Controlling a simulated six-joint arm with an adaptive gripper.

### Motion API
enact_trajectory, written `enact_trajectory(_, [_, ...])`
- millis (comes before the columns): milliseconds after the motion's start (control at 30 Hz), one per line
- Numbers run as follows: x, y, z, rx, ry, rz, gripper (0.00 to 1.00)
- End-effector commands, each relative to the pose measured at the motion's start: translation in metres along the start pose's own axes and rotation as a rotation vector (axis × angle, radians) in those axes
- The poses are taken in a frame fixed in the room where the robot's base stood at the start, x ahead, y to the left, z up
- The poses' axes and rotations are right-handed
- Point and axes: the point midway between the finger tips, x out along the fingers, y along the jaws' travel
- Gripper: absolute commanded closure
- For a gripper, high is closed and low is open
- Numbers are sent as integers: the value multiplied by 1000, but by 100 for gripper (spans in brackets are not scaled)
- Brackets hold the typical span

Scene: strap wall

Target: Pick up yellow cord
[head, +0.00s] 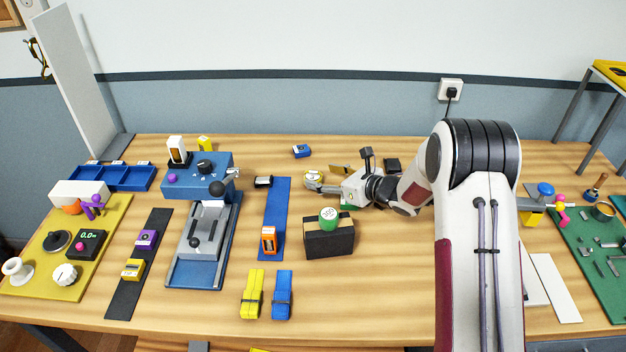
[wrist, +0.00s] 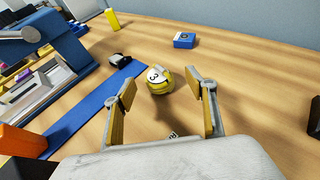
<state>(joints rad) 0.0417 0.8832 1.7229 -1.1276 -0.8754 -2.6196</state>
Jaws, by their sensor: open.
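No thing is plainly a yellow cord. A thin yellow and dark looped item (head: 40,58) hangs at the white upright panel at the far left, too small to make out well. A folded yellow strap bundle (head: 252,294) lies at the table's front, next to a blue one (head: 282,295). My gripper (head: 316,182) is over the table's middle, far from the looped item and behind the bundles.
A black box with a green-topped item (head: 329,240) stands in front of my gripper. A blue strip (head: 275,215) and a blue and grey machine (head: 205,225) lie to the left. A small blue box (head: 301,151) sits behind.

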Motion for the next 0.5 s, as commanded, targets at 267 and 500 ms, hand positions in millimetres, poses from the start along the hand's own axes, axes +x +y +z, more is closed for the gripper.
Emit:
enact_trajectory(267, [1,0,0,0,0,0,44])
enact_trajectory(500, [18,3,-4,1,0,2,44])
